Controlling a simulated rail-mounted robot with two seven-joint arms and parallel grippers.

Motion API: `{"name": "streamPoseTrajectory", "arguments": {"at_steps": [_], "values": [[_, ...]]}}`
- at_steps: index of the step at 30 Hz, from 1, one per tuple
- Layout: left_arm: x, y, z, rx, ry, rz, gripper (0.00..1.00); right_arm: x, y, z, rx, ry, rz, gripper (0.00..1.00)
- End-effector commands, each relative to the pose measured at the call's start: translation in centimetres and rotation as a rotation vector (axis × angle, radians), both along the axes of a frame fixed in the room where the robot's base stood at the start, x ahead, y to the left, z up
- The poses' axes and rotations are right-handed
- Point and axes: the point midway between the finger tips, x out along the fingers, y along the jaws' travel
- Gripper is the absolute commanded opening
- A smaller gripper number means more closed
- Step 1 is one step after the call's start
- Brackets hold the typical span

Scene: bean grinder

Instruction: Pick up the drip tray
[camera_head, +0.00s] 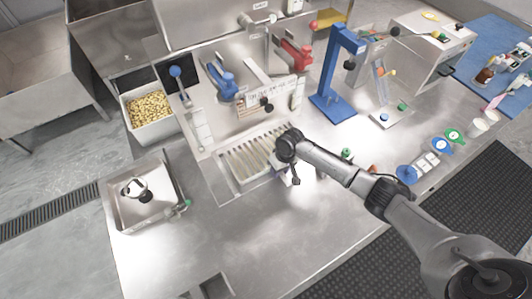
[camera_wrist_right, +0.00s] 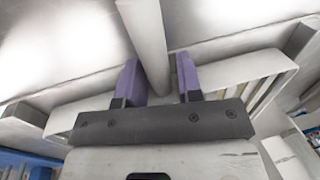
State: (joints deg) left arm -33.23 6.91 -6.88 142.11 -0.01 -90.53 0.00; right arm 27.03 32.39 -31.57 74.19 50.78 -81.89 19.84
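The drip tray (camera_head: 236,172) is a pale, slatted tray set in the metal counter at the middle of the head view. My right gripper (camera_head: 288,177) is at the tray's right end, pointing down, with its wrist hiding part of that end. In the right wrist view, the gripper's two purple-padded fingers (camera_wrist_right: 160,80) stand on either side of a grey bar (camera_wrist_right: 150,35), which looks like the tray's handle. A narrow gap shows between the bar and the right-hand finger. The tray's slatted edge (camera_wrist_right: 235,70) shows beside the fingers. My left gripper is not in view.
A bin of beans (camera_head: 150,110) and a small sink (camera_head: 165,212) are at the left. A blue press-like stand (camera_head: 335,85) stands behind my right arm. Blue and red handled fittings line the back. The front counter (camera_head: 240,240) is mostly clear.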

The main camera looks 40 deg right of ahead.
Motion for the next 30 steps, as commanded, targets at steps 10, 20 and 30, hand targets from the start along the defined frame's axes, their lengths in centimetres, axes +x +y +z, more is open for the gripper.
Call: {"name": "streamPoseTrajectory", "arguments": {"at_steps": [10,20,30], "values": [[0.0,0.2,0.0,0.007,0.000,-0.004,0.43,0.0,0.0,0.0,0.001,0.000,0.000,0.01],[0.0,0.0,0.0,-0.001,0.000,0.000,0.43,0.1,0.0,0.2,0.001,-0.003,0.000,0.00],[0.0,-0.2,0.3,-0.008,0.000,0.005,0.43,0.1,0.0,1.4,0.002,-0.004,0.000,0.00]]}}
